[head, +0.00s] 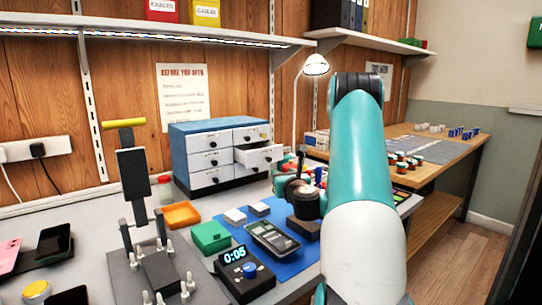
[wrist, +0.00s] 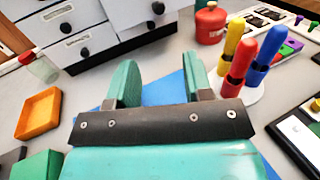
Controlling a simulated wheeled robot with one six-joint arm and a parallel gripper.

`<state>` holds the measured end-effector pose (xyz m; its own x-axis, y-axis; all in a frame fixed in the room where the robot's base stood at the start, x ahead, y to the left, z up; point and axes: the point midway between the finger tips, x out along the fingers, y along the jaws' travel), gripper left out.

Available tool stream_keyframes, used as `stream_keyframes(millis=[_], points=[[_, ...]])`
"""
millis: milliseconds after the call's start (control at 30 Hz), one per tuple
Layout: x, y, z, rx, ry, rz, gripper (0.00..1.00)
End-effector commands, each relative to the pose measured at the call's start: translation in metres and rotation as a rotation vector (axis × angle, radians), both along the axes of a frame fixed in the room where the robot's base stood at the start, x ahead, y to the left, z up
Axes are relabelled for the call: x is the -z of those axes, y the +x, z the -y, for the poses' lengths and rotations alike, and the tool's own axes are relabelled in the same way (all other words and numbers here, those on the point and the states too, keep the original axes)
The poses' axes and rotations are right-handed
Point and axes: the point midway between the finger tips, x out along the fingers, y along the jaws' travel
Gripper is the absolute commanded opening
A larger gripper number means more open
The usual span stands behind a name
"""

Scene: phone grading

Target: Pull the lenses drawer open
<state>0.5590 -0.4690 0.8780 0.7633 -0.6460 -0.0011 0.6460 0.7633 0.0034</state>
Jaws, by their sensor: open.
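The drawer cabinet (head: 205,153) is blue with white drawer fronts and dark round knobs, in two columns of three. The middle drawer of the right column (head: 259,156) sticks out of the cabinet; the others look closed. The labels are too small to read, so I cannot tell which drawer is lenses. In the wrist view the protruding drawer front (wrist: 128,10) is at the top, cut by the frame edge. My gripper (wrist: 161,86) is open with nothing between its teal fingers, in front of the cabinet and apart from it. In the head view my arm partly hides it.
An orange tray (wrist: 39,113), a red pot (wrist: 209,24) and a holder with red, yellow and blue tools (wrist: 237,87) surround my gripper. A lamp (head: 316,66) stands right of the cabinet.

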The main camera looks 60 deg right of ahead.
Motion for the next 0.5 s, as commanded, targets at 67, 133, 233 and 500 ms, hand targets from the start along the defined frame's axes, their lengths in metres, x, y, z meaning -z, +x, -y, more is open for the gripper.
stream_keyframes(millis=[67, 133, 233, 500], points=[[-0.009, 0.009, 0.007, -0.003, 0.001, -0.002, 0.46], [-0.008, 0.016, 0.012, -0.002, 0.001, -0.002, 0.46], [-0.009, 0.025, 0.020, -0.004, 0.000, -0.001, 0.46], [-0.009, 0.045, 0.036, -0.003, -0.002, -0.003, 0.46]])
